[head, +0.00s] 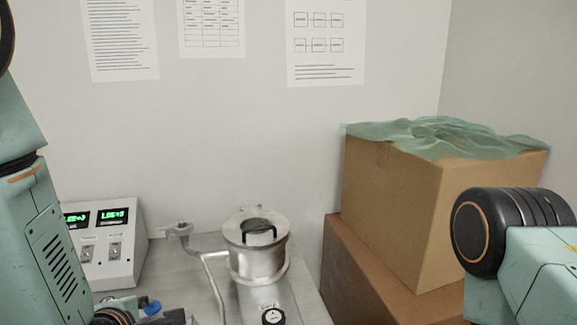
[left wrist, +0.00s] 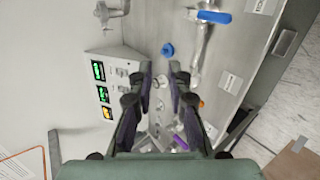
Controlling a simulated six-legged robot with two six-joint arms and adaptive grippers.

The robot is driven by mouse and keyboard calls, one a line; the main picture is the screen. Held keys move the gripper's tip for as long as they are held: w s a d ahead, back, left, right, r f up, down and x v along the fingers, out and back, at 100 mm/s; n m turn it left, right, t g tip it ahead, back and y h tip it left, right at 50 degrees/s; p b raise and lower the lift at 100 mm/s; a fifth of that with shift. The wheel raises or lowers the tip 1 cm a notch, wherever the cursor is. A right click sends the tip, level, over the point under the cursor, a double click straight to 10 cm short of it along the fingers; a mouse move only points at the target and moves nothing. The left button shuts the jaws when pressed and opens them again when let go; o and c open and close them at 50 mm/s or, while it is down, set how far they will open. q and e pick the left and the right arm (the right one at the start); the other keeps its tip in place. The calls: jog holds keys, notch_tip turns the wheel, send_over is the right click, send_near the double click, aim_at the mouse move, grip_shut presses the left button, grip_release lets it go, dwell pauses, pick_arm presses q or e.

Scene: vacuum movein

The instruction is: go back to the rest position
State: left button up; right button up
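My left arm comes down the left edge of the head view. Only dark parts of its gripper (head: 145,318) show at the bottom edge, in front of the control box. In the left wrist view the two dark fingers (left wrist: 162,72) stand apart with a gap between them. Nothing is held in that gap; the bench and small fittings show through it. My right arm's joint and teal link show at the right of the head view, in front of the boxes. The right gripper is out of frame.
A white control box (head: 108,262) with green displays stands on the bench (head: 200,285). A lidded metal vessel (head: 256,262) stands beside it with piping. Stacked cardboard boxes (head: 400,200) under green sheeting fill the right. A blue-handled valve (left wrist: 213,17) lies near the left gripper.

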pick_arm(q)
jog(key=s+d+f+m+g+h, duration=0.1)
jog(key=s+f+m+g, duration=0.4)
jog(key=s+f+m, duration=0.85)
jog(key=s+d+f+m+g+h, duration=0.1)
jog(key=s+d+f+m+g, duration=0.1)
jog(key=s+f+m+g, duration=0.85)
jog(key=s+f+n+t+b, duration=0.1)
jog(key=s+f+t+b, duration=0.1)
jog(key=f+b, duration=1.1)
jog(key=s+f+n+t+b, duration=0.1)
jog(key=s+f+t+b, duration=0.1)
jog(key=f+b, duration=1.1)
jog(key=shift+s+f+n+t+b, duration=0.4)
jog(key=shift+t+b, duration=0.15)
jog(key=shift+b, duration=0.15)
jog(key=shift+f+b, duration=0.55)
jog(key=o, duration=0.3)
jog(key=shift+a, duration=0.1)
